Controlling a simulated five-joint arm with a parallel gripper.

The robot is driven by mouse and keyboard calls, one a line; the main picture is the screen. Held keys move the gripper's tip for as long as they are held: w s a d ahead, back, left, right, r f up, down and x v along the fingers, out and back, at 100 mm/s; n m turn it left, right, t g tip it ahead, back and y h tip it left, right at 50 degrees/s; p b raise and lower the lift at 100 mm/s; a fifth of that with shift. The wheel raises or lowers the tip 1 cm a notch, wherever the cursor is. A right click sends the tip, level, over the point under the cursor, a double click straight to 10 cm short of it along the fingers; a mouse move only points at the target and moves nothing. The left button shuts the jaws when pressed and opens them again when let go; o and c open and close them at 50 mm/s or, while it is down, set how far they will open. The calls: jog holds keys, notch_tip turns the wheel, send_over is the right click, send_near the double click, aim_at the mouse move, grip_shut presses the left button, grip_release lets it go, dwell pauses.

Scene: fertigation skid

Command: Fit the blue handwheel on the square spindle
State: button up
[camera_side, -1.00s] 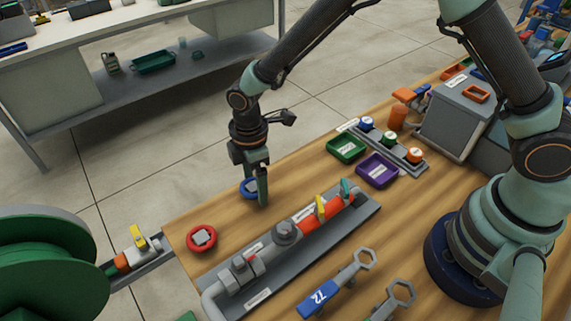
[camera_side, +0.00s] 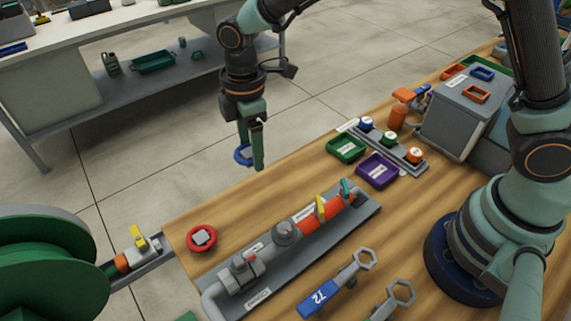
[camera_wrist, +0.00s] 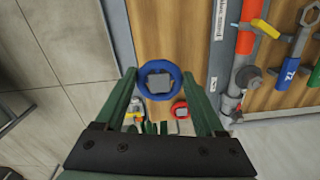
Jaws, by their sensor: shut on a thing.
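The blue handwheel (camera_side: 242,155) is held in my gripper (camera_side: 252,150), lifted clear above the wooden bench near its back edge. In the wrist view the blue handwheel (camera_wrist: 160,80) is a ring with a grey hub, between the two green fingers of my gripper (camera_wrist: 162,95). The grey pipe assembly (camera_side: 285,232) lies in a tray on the bench, below and to the right of the wheel. It carries a grey round fitting and a grey valve body. I cannot tell which part is the square spindle.
A red handwheel (camera_side: 201,238) lies at the bench's left corner. Green (camera_side: 346,148) and purple (camera_side: 377,170) trays sit right of my gripper, by a rack of coloured knobs (camera_side: 390,140). Wrenches (camera_side: 335,288) lie in front. Bare wood lies between the pipe tray and the back edge.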

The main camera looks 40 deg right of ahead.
notch_tip(320, 180, up, 9)
jog(key=s+a+f, duration=0.1)
jog(key=s+a, duration=0.3)
jog(key=s, duration=0.1)
jog(key=s+a+f, duration=0.2)
jog(key=s+a, duration=0.2)
jog(key=s, duration=0.1)
jog(key=s+a+f, duration=0.1)
jog(key=s+a, duration=0.3)
jog(key=shift+s+a+f, duration=0.2)
jog(key=shift+s+f, duration=0.35)
jog(key=shift+f, duration=0.15)
send_over(242, 260)
jog(key=shift+f, duration=2.05)
jog(key=shift+f, duration=1.05)
jog(key=o, duration=1.3)
